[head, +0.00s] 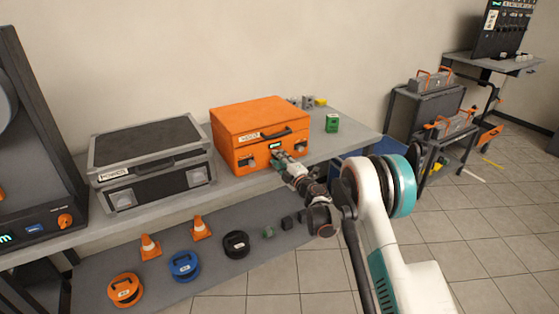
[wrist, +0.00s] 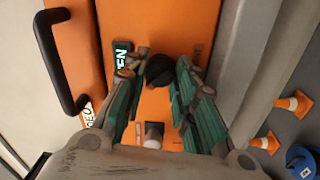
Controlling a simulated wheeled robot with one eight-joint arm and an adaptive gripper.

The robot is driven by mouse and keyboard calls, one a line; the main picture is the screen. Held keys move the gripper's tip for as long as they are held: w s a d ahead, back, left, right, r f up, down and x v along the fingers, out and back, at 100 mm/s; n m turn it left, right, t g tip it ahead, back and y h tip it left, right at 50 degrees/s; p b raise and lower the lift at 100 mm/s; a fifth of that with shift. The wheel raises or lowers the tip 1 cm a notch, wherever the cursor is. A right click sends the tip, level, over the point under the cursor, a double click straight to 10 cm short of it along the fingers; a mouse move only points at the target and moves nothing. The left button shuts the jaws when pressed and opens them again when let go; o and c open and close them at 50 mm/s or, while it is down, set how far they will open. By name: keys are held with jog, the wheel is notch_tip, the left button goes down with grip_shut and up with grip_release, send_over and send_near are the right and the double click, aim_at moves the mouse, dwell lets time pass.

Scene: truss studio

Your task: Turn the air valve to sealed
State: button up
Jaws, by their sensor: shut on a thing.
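The orange case (head: 250,122) stands closed on the workbench, its front face towards me. My gripper (head: 280,157) reaches that front face from the right, just below a small dark display (head: 276,146). In the wrist view my gripper (wrist: 163,76) is shut on a small black knob, the air valve (wrist: 160,69), on the orange face. The fingers cover part of the knob, so its pointing direction is unclear. Beside it the display (wrist: 122,58) shows pale letters ending in "EN"; the rest is hidden.
A black carry handle (wrist: 50,62) juts from the case close to my gripper. A grey case (head: 150,160) stands left on the bench (head: 222,187), a green block (head: 332,123) to the right. Orange cones (head: 150,247) and cable reels (head: 184,265) are on the lower shelf.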

jog(key=shift+a, duration=0.1)
jog(key=o, duration=1.1)
jog(key=v, duration=1.2)
jog(key=shift+f, duration=0.1)
